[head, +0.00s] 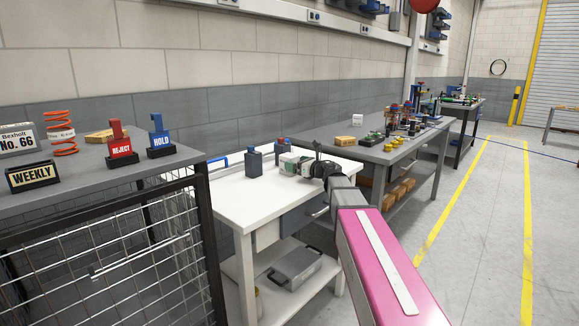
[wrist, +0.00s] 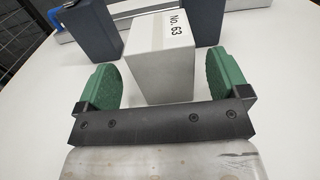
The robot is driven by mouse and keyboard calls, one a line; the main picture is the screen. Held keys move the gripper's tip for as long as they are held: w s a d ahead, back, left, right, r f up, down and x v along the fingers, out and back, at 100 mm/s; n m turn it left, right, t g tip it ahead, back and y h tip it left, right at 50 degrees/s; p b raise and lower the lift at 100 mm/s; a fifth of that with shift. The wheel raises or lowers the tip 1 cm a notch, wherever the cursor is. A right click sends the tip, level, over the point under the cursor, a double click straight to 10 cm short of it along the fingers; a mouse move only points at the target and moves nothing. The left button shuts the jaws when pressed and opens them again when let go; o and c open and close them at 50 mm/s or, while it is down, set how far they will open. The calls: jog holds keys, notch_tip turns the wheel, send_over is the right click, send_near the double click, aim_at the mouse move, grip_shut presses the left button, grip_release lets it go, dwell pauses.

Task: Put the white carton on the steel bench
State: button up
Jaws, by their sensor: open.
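The white carton (wrist: 161,68), labelled "No. 63", stands upright on the white table. In the head view the carton (head: 287,167) is small and partly hidden by my gripper. My gripper (wrist: 160,66) is open, with one green finger pad to the left of the carton and one to the right. Gaps show between the pads and the carton's sides. The steel bench (head: 372,153), grey-topped, stands beyond the white table and holds several items.
Two dark blue-grey canisters (head: 254,164) (head: 283,147) stand close to the carton. A wooden block (head: 345,141) and several yellow parts (head: 388,147) sit on the steel bench. The near part of the white table (head: 255,200) is clear. A caged grey-topped unit (head: 190,157) stands left.

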jog(key=x, duration=0.4)
jog(key=shift+w+a+f, duration=0.15)
jog(key=shift+w+f, duration=0.1)
jog(key=shift+w, duration=0.1)
jog(key=shift+c, duration=0.3)
jog(key=c, duration=1.2)
